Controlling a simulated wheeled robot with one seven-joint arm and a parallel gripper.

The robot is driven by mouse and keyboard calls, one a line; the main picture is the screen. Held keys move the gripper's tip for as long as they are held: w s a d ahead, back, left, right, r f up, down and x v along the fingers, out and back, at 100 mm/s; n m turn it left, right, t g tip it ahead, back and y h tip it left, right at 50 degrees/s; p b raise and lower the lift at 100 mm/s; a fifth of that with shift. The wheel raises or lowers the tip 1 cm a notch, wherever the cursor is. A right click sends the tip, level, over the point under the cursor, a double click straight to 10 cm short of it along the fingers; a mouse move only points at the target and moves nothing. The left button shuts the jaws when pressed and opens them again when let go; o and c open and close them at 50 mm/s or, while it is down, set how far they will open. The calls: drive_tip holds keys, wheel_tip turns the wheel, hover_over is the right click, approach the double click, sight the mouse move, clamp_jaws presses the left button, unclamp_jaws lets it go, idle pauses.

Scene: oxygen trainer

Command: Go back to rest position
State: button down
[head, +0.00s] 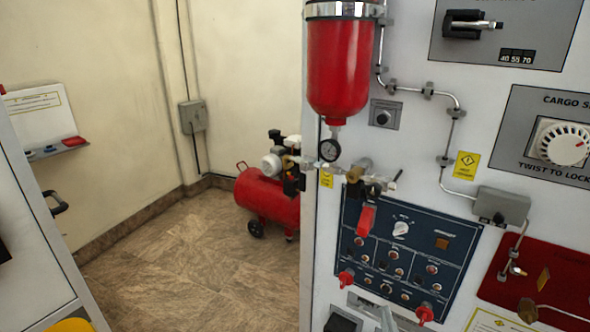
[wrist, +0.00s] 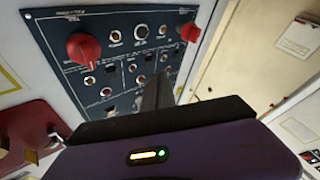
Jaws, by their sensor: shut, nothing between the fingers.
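My gripper (wrist: 157,92) shows in the wrist view as dark fingers close together, above my purple wrist housing. It is shut and empty. Its fingertips point toward the dark blue control panel (wrist: 115,35), and a gap between them and the panel cannot be judged. Two red knobs, one at left (wrist: 83,50) and one at right (wrist: 190,32), lie beyond the fingers. In the head view the blue panel (head: 405,243) is on the white cabinet; I cannot clearly make out my gripper there.
A red cylinder (head: 338,65) with a gauge (head: 329,150) and a valve with a red lever (head: 366,219) project from the cabinet front (head: 420,140). A red compressor (head: 268,195) stands in the back corner. Open tiled floor (head: 190,265) lies to the left.

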drive_tip(key=s+r+m+g, duration=0.1)
drive_tip(key=s+m+g, duration=0.1)
drive_tip(key=s, duration=1.7)
drive_tip(key=s+a+r+m+g+h, duration=0.1)
drive_tip(key=s+g, duration=0.3)
drive_tip(key=s, duration=1.6)
drive_tip(key=shift+s+r+m+g, duration=0.25)
drive_tip(key=shift+r+m+g, duration=0.15)
drive_tip(key=shift+r+m, duration=0.4)
drive_tip(key=shift+f, duration=0.1)
idle(0.4)
